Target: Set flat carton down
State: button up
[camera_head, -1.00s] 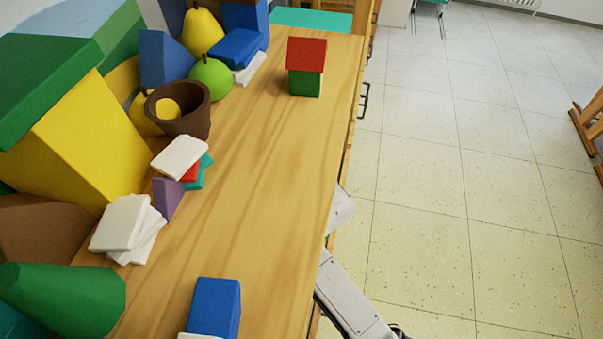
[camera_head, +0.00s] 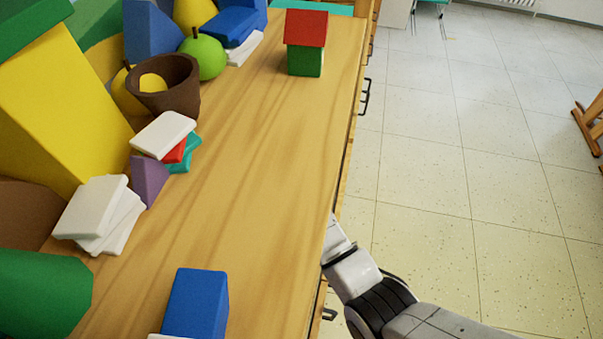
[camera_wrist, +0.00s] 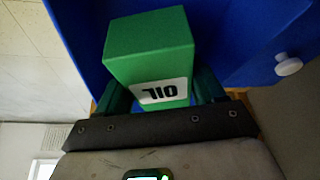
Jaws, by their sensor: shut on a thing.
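A green box-shaped carton (camera_wrist: 150,50) with a white label reading OIL upside down fills the middle of the wrist view. My gripper (camera_wrist: 163,92) is shut on it, with a finger at each side. In the head view my arm is at the right edge of the wooden counter (camera_head: 255,160). There the carton and my gripper are hidden below that edge.
A blue front (camera_wrist: 235,40) with a white knob (camera_wrist: 288,66) lies behind the carton. On the counter are a blue block (camera_head: 195,300), a red-topped green block (camera_head: 305,45), white slabs (camera_head: 98,215) and a brown pot (camera_head: 168,88). The counter's middle is bare.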

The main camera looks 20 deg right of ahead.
jog(key=shift+f+b, duration=1.8)
jog(key=shift+f, duration=0.15)
jog(key=shift+r, duration=0.15)
jog(key=o, duration=1.1)
jog(key=shift+o, duration=0.2)
jog(key=shift+v, duration=3.75)
jog(key=shift+s, duration=0.1)
